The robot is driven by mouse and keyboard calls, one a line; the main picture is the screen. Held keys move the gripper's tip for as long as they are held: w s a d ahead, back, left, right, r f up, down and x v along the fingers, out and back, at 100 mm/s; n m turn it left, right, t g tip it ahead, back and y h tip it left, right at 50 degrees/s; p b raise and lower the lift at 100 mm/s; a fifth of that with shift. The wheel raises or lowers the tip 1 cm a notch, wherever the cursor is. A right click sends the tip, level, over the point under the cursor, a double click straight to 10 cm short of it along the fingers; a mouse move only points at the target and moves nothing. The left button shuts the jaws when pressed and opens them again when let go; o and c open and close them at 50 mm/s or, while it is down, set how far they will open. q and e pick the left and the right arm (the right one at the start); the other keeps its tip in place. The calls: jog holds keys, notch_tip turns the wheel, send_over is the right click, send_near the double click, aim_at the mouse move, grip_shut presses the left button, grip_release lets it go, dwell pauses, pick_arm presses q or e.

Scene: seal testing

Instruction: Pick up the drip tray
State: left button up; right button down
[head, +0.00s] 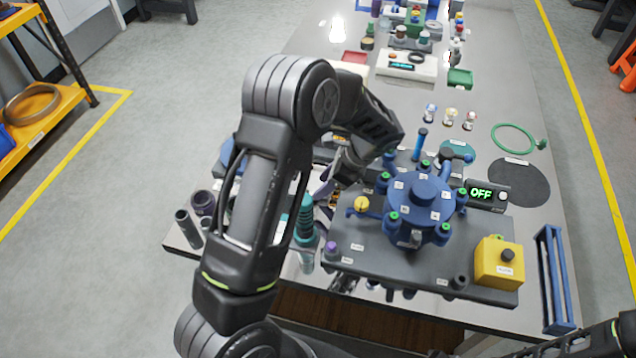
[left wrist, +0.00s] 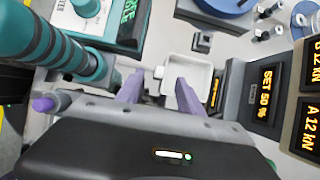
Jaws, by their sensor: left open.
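A small white square tray (left wrist: 193,70), which looks like the drip tray, lies ahead of my left gripper in the left wrist view. My left gripper (left wrist: 156,92) is open, its two purple fingers apart and pointing at the tray's near side. The right finger's tip overlaps the tray's near edge in the picture; I cannot tell whether it touches. In the head view my left gripper (head: 326,190) is low over the table's left part, and my arm hides most of that spot, including the tray. My right gripper is not in view.
A teal and dark ribbed cylinder (head: 305,222) stands close beside the left gripper. A blue bolted vessel (head: 420,202) on a dark plate is to the right. Displays (left wrist: 265,95) stand right of the tray in the wrist view. A yellow button box (head: 498,265) sits front right.

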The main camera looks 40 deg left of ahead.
aim_at(318, 184)
pick_arm(q)
jog(key=p+x, duration=0.1)
jog(key=x, duration=0.3)
jog(key=shift+a+f, duration=0.1)
jog(key=shift+f, duration=0.1)
jog(key=shift+c, duration=0.6)
grip_shut()
